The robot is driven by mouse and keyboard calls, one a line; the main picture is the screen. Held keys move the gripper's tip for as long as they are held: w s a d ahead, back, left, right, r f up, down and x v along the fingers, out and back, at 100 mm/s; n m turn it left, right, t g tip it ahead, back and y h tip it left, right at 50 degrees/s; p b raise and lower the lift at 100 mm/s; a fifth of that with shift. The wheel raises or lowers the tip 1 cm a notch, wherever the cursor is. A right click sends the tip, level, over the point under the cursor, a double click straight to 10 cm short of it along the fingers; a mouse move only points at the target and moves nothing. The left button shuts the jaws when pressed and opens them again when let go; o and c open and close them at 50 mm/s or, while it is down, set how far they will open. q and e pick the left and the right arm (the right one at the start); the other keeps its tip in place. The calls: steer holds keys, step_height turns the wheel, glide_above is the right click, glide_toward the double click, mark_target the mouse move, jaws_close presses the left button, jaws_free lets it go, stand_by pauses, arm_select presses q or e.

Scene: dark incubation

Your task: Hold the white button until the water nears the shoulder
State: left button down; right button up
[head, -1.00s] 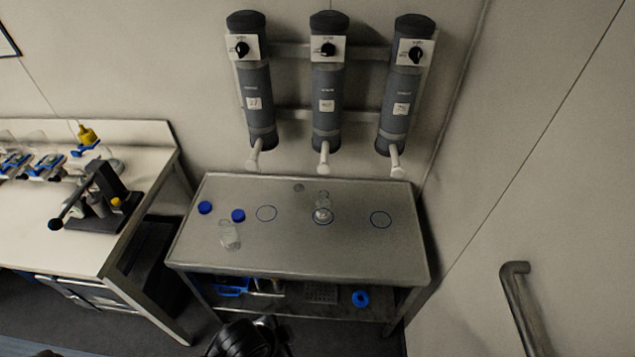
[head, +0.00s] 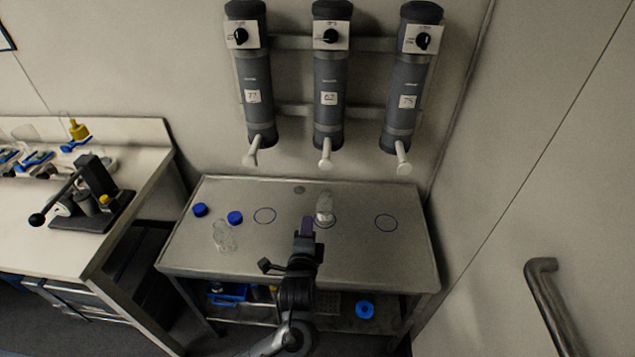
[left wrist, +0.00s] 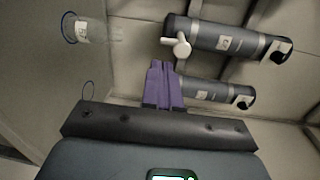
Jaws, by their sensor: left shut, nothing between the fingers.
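Three grey wall cylinders, left (head: 256,90), middle (head: 328,90) and right (head: 409,90), each have a white round-ended piece low down; the middle one (head: 325,155) is above a clear bottle (head: 324,208). I cannot tell for certain which is the white button. The bottle stands upright at the middle blue ring on the metal table; its water level is too small to read. My left gripper (head: 307,226) is shut and empty, left of and nearer than the bottle. In the left wrist view its purple fingers (left wrist: 163,84) are together, apart from a white piece (left wrist: 178,45) and the bottle (left wrist: 92,31).
Another clear vessel (head: 224,236) and two blue caps (head: 200,210) (head: 235,218) are on the left of the metal table (head: 400,258). The right ring (head: 386,223) is empty. A bench (head: 50,240) with equipment stands at left, and a wall handle (head: 550,300) at right.

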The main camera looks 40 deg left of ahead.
arm_select(q)
steer(key=shift+n+t+y, duration=0.3)
steer(key=shift+t, duration=0.1)
steer(key=w+r, duration=0.1)
steer(key=r, duration=0.1)
steer(key=w+r, duration=0.1)
steer(key=r, duration=0.1)
steer(key=shift+w+d+b, duration=0.1)
steer(key=shift+w+b, duration=0.25)
steer(key=shift+b, duration=0.05)
steer(key=p, duration=0.2)
glide_toward(326, 165)
steer(key=w+a, duration=0.4)
steer(key=a, duration=0.1)
steer(key=shift+a+f, duration=0.3)
steer(key=shift+f, duration=0.05)
steer(key=shift+w, duration=0.15)
